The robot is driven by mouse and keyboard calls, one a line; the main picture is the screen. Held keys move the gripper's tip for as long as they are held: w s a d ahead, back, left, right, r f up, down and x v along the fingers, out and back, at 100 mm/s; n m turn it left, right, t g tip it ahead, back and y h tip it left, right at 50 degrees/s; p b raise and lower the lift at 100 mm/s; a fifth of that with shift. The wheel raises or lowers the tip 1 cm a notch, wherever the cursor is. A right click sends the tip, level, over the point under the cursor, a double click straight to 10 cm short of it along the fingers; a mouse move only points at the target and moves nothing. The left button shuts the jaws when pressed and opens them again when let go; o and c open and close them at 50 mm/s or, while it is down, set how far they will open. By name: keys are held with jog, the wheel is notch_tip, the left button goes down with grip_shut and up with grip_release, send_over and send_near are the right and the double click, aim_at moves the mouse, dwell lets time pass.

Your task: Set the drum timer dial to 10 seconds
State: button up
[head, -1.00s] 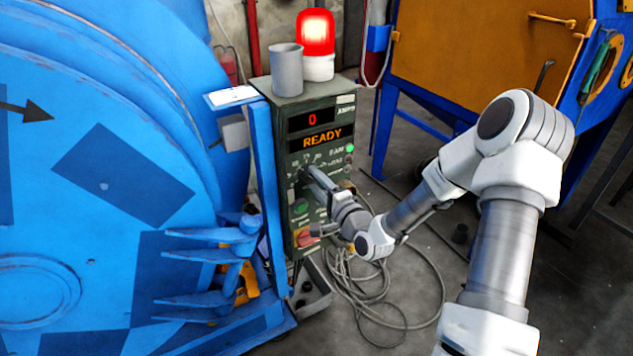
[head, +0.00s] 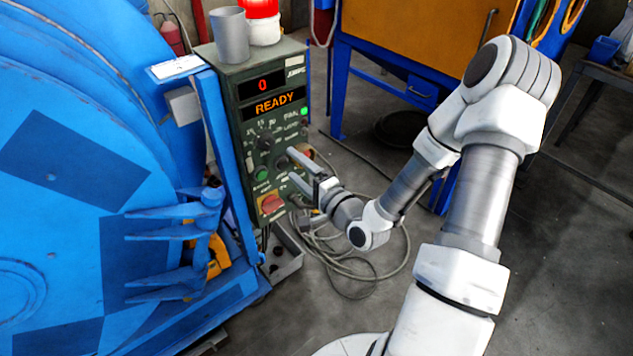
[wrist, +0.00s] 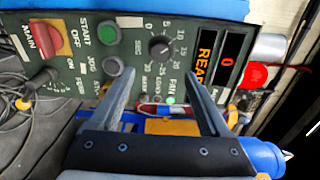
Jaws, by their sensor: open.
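The drum timer dial (head: 265,143) is a small dark round knob on the green control panel, with a ring of numbers around it. In the wrist view the dial (wrist: 159,48) shows between and beyond my fingertips, near marks from 0 to 25; its exact setting is too small to read surely. My gripper (head: 293,164) is open and empty, to the right of the dial and apart from it. Its two fingers (wrist: 160,80) point toward the panel. The upper display (head: 262,85) reads 0 and the lower display (head: 274,103) reads READY.
A blue drum (head: 60,190) stands left, with a blue post (head: 215,130) by the panel. Cables (head: 345,250) lie on the floor. A grey cup (head: 230,35) sits on top.

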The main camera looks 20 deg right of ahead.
jog(key=p+v, duration=0.2)
jog(key=v, duration=0.5)
jog(key=shift+s, duration=0.35)
